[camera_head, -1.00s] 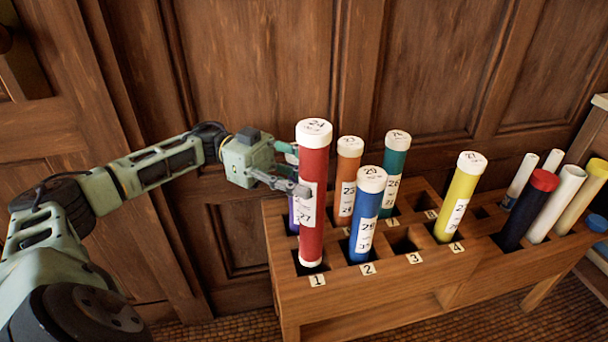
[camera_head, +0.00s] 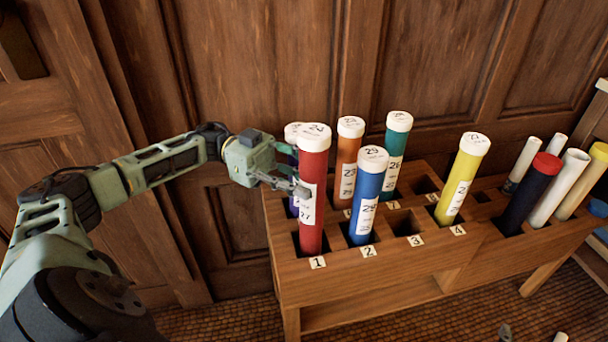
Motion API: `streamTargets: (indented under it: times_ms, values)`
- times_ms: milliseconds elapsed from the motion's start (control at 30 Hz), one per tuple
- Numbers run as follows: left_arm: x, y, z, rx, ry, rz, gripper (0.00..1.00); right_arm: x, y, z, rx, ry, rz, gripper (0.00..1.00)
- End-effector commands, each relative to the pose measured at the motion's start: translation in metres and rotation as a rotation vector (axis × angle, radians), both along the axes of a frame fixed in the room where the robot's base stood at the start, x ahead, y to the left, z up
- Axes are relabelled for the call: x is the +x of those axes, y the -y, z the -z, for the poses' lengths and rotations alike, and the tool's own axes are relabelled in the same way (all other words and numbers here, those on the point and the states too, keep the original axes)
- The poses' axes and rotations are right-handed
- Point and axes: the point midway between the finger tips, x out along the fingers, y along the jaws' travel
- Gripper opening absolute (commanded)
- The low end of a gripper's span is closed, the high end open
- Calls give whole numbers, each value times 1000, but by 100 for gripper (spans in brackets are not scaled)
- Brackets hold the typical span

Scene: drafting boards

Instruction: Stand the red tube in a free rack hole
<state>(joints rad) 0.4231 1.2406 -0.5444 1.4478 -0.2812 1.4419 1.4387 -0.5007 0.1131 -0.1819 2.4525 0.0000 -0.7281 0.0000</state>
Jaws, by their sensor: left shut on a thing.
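The red tube (camera_head: 313,187), with a white cap and a white label, stands upright in hole 1 at the front left of the wooden rack (camera_head: 380,270). Its lower end is inside the hole and hidden by the rack's top. My left gripper (camera_head: 297,187) is shut on the red tube at about mid-height, from the left and behind. Front hole 3 (camera_head: 404,226) is empty, and so is the hole behind it (camera_head: 426,186). My right gripper does not show.
A blue tube (camera_head: 367,195) stands in hole 2 and a yellow tube (camera_head: 458,182) in hole 4. Purple, orange (camera_head: 347,165) and green (camera_head: 394,158) tubes fill back holes. More tubes stand at right. Small unclear pale pieces (camera_head: 505,332) show at the bottom edge.

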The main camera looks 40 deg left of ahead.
Motion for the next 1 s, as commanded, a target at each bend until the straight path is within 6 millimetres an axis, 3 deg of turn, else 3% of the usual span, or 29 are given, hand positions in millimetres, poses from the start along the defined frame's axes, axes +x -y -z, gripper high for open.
streamTargets:
  times_ms: [1000]
  values:
    - [0, 0, 43, -1, -1, 1, 5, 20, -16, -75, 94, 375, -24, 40]
